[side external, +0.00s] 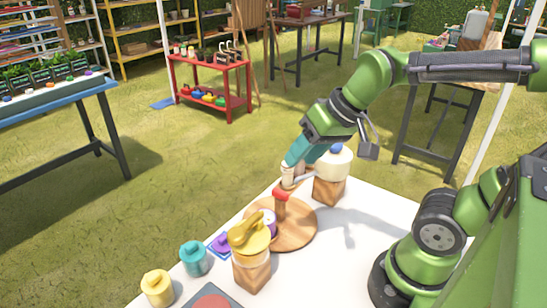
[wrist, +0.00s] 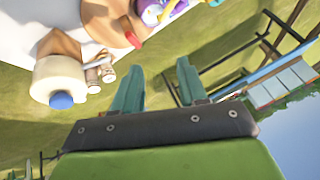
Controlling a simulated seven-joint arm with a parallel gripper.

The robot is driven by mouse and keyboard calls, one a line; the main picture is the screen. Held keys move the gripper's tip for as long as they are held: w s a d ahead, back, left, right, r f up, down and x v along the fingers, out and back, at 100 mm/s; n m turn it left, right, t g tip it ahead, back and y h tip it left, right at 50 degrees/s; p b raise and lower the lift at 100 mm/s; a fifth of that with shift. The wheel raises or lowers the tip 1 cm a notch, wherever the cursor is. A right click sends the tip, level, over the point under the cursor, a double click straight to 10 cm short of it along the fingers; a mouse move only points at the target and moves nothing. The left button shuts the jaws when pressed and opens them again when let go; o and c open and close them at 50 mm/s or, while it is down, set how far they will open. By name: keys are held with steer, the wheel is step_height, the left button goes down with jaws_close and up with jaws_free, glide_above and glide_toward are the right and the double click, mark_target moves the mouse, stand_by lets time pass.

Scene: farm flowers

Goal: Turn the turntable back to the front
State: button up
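The turntable (side external: 300,236) is a round wooden disc on the white table. An upright wooden post with a red top (side external: 281,194) stands at its far part. Part of the wooden disc (wrist: 102,24) and the red piece (wrist: 134,39) also show at the top of the wrist view. My gripper (side external: 290,164) has teal fingers and is above the far side of the turntable, close to the red top. In the wrist view its fingers (wrist: 159,67) are apart with nothing seen between them. I cannot tell if a finger touches anything.
A white pot with a blue knob (side external: 333,163) stands on a wooden block behind the turntable. Small cream cylinders (wrist: 99,75) are beside it. The table's right side is clear.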

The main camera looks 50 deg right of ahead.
mark_target(280, 191)
steer(key=shift+w+d+r+n+g+h, duration=1)
steer(key=shift+w+d+n+g, duration=0.75)
steer(key=shift+w+g, duration=1.7)
steer(key=shift+n+t, duration=0.25)
steer(key=shift+t, duration=0.2)
steer(key=f, duration=1)
steer(key=w+f, duration=0.1)
steer(key=f, duration=0.5)
steer(key=shift+a, duration=0.25)
jaws_close()
